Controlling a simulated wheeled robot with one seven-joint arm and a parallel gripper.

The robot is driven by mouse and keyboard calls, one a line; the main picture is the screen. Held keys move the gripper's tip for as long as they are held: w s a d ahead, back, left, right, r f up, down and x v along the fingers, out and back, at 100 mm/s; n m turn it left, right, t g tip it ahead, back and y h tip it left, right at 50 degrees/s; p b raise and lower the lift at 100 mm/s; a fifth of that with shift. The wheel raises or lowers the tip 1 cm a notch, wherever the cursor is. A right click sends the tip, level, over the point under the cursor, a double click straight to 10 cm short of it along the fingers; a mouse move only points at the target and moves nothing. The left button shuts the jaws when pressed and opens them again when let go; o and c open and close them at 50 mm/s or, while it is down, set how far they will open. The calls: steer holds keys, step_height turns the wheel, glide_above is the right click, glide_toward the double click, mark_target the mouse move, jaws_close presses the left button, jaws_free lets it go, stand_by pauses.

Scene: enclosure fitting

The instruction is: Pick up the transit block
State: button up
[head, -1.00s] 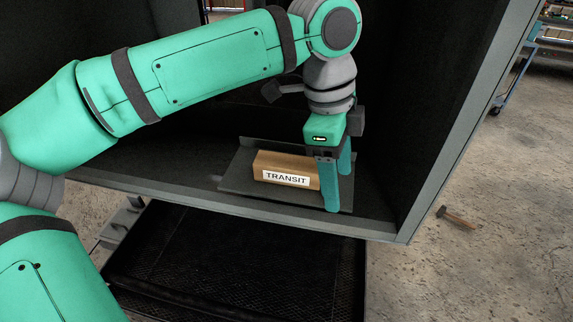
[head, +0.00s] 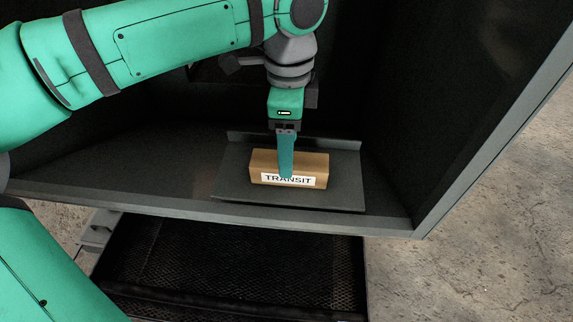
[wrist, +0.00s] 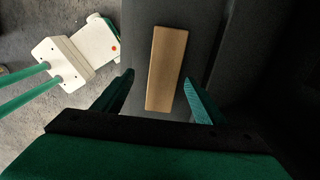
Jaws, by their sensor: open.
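The transit block (head: 259,164) is a brown bar with a white label reading TRANSIT on its front. It lies on a dark grey tray (head: 345,185) on the enclosure floor. My gripper (head: 286,170) points down over the block's middle, and its near finger covers part of the label. In the wrist view the block (wrist: 166,68) lies lengthwise between the two open green fingers of my gripper (wrist: 160,88), with a gap visible on each side. The far finger is hidden in the head view.
The enclosure (head: 455,195) has dark walls at the back and right and a grey front lip. A raised edge (head: 245,137) runs along the tray's back. A black mesh bin (head: 230,270) sits below the opening.

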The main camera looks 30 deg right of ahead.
steer(key=shift+s+d+f, duration=0.1)
steer(key=shift+s+f, duration=0.1)
steer(key=shift+f, duration=0.45)
steer(key=shift+w+d+f, duration=0.1)
steer(key=shift+w+f, duration=0.1)
steer(key=shift+f, duration=1.1)
steer(key=shift+w+d+f, duration=0.1)
steer(key=shift+w+f, duration=0.1)
steer(key=shift+f, duration=1.05)
steer(key=shift+c, duration=0.6)
steer(key=c, duration=1.2)
